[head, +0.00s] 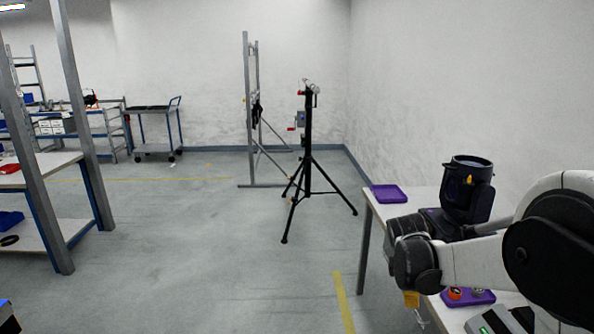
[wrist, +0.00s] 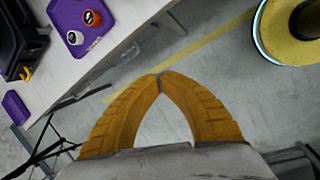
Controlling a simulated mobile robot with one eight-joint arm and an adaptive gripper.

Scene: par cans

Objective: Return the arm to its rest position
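My arm reaches in from the right side of the head view, over the near part of the white table (head: 428,193). My gripper (head: 411,299) hangs at the end, small and partly cut off from clear sight there. In the wrist view my gripper (wrist: 160,77) shows two yellow ribbed fingers with their tips together, and nothing is between them. It points down over the floor beside the table edge, apart from the objects on the table.
A purple tray (head: 470,303) with small red and grey items lies close to my arm. A dark stage light (head: 467,190) and another purple tray (head: 388,194) are on the table. A black tripod (head: 308,150) stands beyond. Open floor (head: 200,260) lies left.

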